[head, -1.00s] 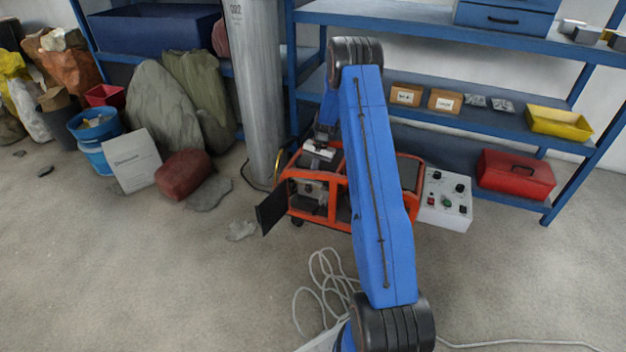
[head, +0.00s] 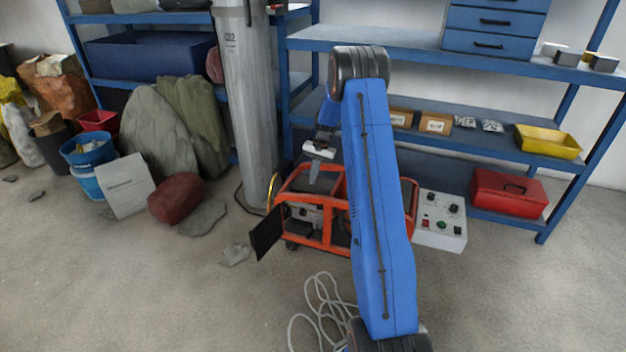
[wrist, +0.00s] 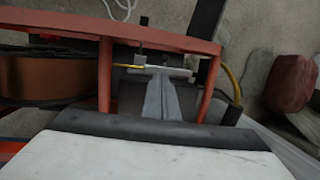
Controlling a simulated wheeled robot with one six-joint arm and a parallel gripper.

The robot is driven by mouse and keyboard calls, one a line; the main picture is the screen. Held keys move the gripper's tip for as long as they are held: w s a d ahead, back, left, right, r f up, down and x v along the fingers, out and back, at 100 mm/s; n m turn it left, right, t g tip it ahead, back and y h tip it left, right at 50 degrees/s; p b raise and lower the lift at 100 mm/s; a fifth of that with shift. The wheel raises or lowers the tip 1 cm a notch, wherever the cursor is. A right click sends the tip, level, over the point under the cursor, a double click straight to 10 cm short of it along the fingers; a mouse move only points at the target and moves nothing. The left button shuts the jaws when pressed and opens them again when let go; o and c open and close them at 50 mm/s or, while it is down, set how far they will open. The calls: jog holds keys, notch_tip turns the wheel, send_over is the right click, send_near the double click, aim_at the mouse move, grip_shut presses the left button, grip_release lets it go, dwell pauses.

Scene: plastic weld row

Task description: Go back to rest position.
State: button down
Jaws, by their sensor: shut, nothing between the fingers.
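My gripper (head: 313,180) is at the left end of the orange-framed machine (head: 322,241), over its top rail, with a pale body and thin grey fingers. In the wrist view my gripper (wrist: 165,115) shows two grey fingers closed together with nothing between them. Behind them lie the machine's orange rail (wrist: 110,24) and a small metal part with a yellow piece inside the frame. I cannot tell the exact gap between fingertips and that part. My blue arm hides the right middle of the machine in the head view.
A grey column (head: 245,100) stands close behind the machine on the left. A blue shelf (head: 375,40) runs behind it. A control box (head: 440,221) sits at its right, a dark flap (head: 267,232) at its left.

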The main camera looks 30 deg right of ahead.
jog(key=s+a+r+n+t+h, duration=0.1)
jog(key=s+a+r+n, duration=0.1)
jog(key=s+a+r, duration=0.55)
jog(key=s+a+r+n, duration=0.1)
jog(key=s+a+r, duration=0.4)
jog(key=r, duration=0.6)
jog(key=s+a+r+n+t+h, duration=0.1)
jog(key=s+a+r+n, duration=0.1)
jog(key=s+a+r, duration=0.55)
jog(key=s+a+r+n+t, duration=0.1)
jog(key=s+a+r, duration=0.15)
jog(key=s, duration=0.45)
jog(key=s+a+r+n, duration=0.1)
jog(key=s+a+r, duration=0.1)
jog(key=s+r, duration=0.3)
jog(key=s+a+f+n+t, duration=0.1)
jog(key=s, duration=0.8)
jog(key=s+a+f+n+t, duration=0.1)
jog(key=s+a+f+n, duration=0.1)
jog(key=s, duration=0.6)
jog(key=shift+s+f+h, duration=0.3)
jog(key=shift+s, duration=0.1)
